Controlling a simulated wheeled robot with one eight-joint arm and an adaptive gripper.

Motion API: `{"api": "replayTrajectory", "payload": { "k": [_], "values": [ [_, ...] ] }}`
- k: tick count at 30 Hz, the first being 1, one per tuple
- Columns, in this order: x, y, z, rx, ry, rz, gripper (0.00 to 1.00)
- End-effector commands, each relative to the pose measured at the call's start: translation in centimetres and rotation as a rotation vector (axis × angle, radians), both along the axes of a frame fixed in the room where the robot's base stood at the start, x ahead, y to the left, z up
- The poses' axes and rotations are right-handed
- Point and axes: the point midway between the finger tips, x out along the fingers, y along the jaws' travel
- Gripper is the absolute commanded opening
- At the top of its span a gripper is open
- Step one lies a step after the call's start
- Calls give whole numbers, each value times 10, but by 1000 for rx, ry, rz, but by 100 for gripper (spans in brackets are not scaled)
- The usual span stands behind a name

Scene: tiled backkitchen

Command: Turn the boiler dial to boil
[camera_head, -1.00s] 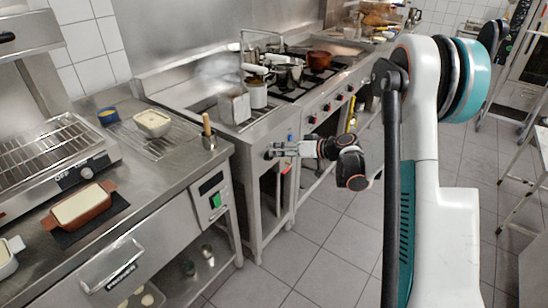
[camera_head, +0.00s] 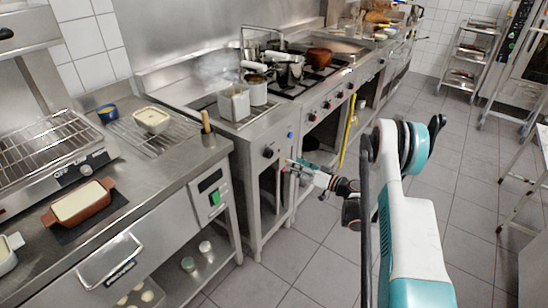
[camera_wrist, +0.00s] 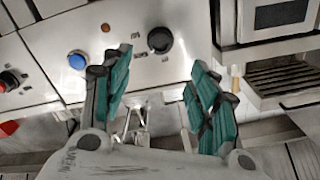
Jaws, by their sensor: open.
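The boiler dial (camera_head: 268,153) is a round black knob on the steel front panel of the boiler unit, below the steaming baskets. In the wrist view the dial (camera_wrist: 160,40) shows beyond the fingertips, between them. I cannot read its pointer or the small marks around it. My gripper (camera_head: 290,168) is a little right of and below the dial in the head view, pointing at the panel. It is open and empty, apart from the dial. In the wrist view its two green-padded fingers (camera_wrist: 163,75) are spread wide.
A blue button (camera_wrist: 77,60) is left of the dial in the wrist view, with a small orange lamp between. Steaming baskets (camera_head: 234,104) stand above the panel. A stove with red knobs (camera_head: 327,106) is to the right. The counter with a green switch (camera_head: 214,197) is to the left.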

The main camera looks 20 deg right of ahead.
Motion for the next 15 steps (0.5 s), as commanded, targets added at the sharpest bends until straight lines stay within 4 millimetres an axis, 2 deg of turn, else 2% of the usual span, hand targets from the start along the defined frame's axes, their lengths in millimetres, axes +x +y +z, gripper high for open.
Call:
{"api": "replayTrajectory", "payload": {
  "k": [9, 15],
  "values": [
    [51, 40, -3, -1, 1, 3, 54],
    [76, 59, -2, -1, 1, 3, 54]
  ]
}}
